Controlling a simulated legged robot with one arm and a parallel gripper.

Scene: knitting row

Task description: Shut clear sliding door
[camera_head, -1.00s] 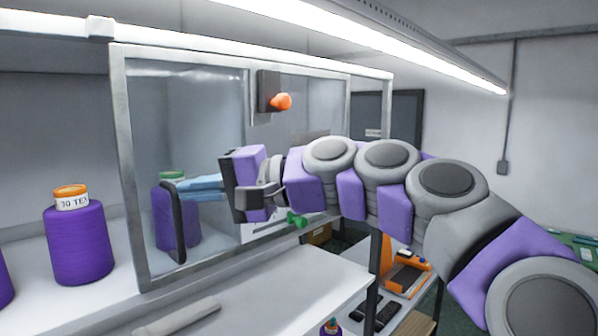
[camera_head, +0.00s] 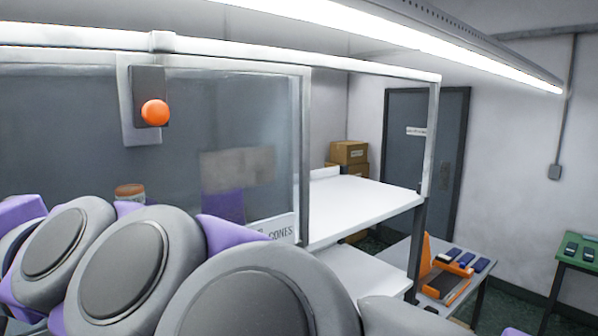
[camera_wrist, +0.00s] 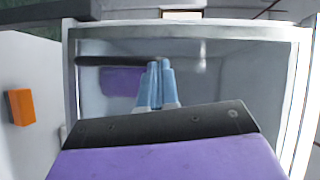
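The clear sliding door (camera_head: 225,110) is a see-through panel in a grey metal frame, under a white rail. In the head view its right upright (camera_head: 305,150) stands left of an open bay, and its left end is out of view. In the wrist view the clear panel (camera_wrist: 240,85) fills the middle. A dark bar (camera_wrist: 105,61), probably the door's handle, lies across it. My gripper (camera_wrist: 160,64) has its two blue fingers together near the bar's right end. I cannot tell whether they touch it. My gripper is outside the head view.
An orange knob (camera_head: 155,112) on a dark box is at the panel. Yarn cones, one purple (camera_head: 222,205), stand behind it. A low table (camera_head: 487,268) with an orange tool stands right.

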